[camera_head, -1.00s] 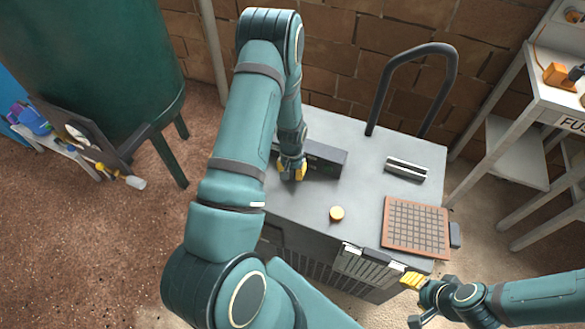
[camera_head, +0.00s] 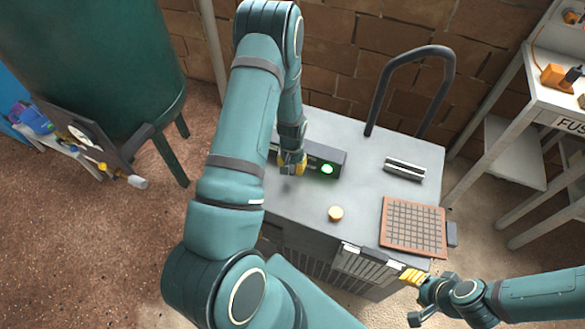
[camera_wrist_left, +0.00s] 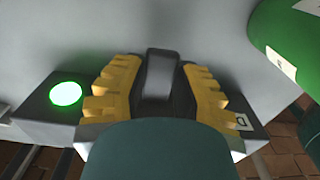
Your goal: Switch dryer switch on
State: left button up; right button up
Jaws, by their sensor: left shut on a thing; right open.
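The dryer switch (camera_wrist_left: 161,75) is a dark grey lever on a dark box (camera_head: 333,157) on top of the grey cabinet. In the left wrist view the lever stands between the yellow fingers of my left gripper (camera_wrist_left: 154,85), which is shut on it. In the head view this gripper (camera_head: 292,163) is at the front of the box and hides the lever. A round green light (camera_wrist_left: 66,93) glows on the box; it also shows in the head view (camera_head: 327,169). My right gripper (camera_head: 413,277) is open and empty beside the cabinet's front right edge.
A black handle (camera_head: 410,53) rises behind. A green tank (camera_head: 95,60) stands left and a white table (camera_head: 555,95) right.

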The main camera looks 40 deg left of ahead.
pick_arm(q)
jog(key=shift+r, duration=0.3)
jog(key=shift+c, duration=0.2)
jog(key=shift+r, duration=0.15)
grip_shut()
jog(key=shift+r+p, duration=0.2)
jog(key=shift+p, duration=0.15)
jog(key=shift+r, duration=0.35)
jog(key=o, duration=0.9)
grip_release()
